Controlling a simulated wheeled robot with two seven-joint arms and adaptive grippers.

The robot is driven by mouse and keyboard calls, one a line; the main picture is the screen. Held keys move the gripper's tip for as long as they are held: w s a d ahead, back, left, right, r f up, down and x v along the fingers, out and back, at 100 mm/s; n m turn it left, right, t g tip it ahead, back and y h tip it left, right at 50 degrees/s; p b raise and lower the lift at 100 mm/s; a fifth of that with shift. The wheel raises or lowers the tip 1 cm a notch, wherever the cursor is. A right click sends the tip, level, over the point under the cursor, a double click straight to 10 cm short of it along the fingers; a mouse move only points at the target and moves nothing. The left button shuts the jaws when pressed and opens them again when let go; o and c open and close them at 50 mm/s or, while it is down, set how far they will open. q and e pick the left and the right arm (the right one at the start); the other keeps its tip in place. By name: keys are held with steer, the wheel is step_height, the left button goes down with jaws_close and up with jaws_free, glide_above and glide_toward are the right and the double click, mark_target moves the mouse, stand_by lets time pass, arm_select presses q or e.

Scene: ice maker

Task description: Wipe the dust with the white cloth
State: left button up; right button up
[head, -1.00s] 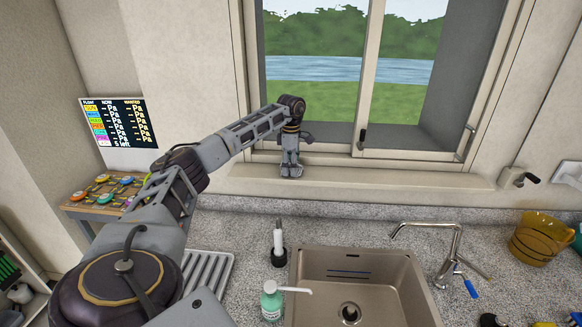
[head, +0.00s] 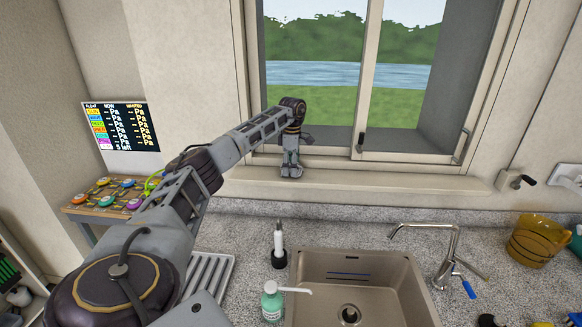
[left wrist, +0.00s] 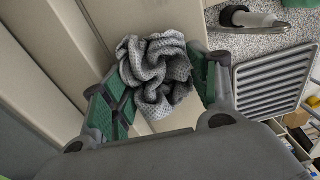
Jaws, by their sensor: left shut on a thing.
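My left gripper (head: 291,172) is low at the window, fingers pointing down at the sill (head: 360,181). In the left wrist view it is shut on a crumpled, knitted cloth (left wrist: 158,68), whitish grey, bunched between the green-padded fingers. The cloth lies against or just above the pale sill surface; I cannot tell whether it touches. In the head view the cloth is hidden or too small to make out. I cannot make out any dust on the sill. My right gripper is not in view.
Below the sill are a granite counter (head: 380,220), a sink (head: 345,268), a faucet (head: 448,250), a soap bottle (head: 271,304) and a brush in a holder (head: 279,245). A yellow pot (head: 535,238) stands at the right. The sill right of the gripper is clear.

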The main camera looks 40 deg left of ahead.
arm_select(q)
steer(key=shift+w+a+r+t, duration=0.35)
steer(key=shift+a+r, duration=0.2)
steer(key=shift+r, duration=0.3)
steer(key=shift+w+a+r, duration=0.1)
steer(key=shift+r, duration=0.55)
steer(key=shift+w+a+r, duration=0.1)
steer(key=shift+r, duration=0.5)
steer(key=shift+c, duration=0.2)
steer(key=shift+w+a+r, duration=0.1)
steer(key=shift+w+a, duration=0.15)
steer(key=shift+w, duration=0.3)
steer(key=shift+c, duration=0.5)
steer(key=shift+s+d+r, duration=0.1)
steer(key=shift+d+r, duration=0.05)
steer(key=shift+r, duration=0.35)
steer(key=shift+s+d+r, duration=0.3)
steer(key=shift+r, duration=0.05)
steer(key=shift+w+a+f, duration=0.15)
steer(key=shift+w+a, duration=0.05)
steer(key=shift+d+r, duration=0.1)
steer(key=shift+r, duration=1.4)
steer(key=shift+s, duration=0.1)
steer(key=shift+f, duration=0.15)
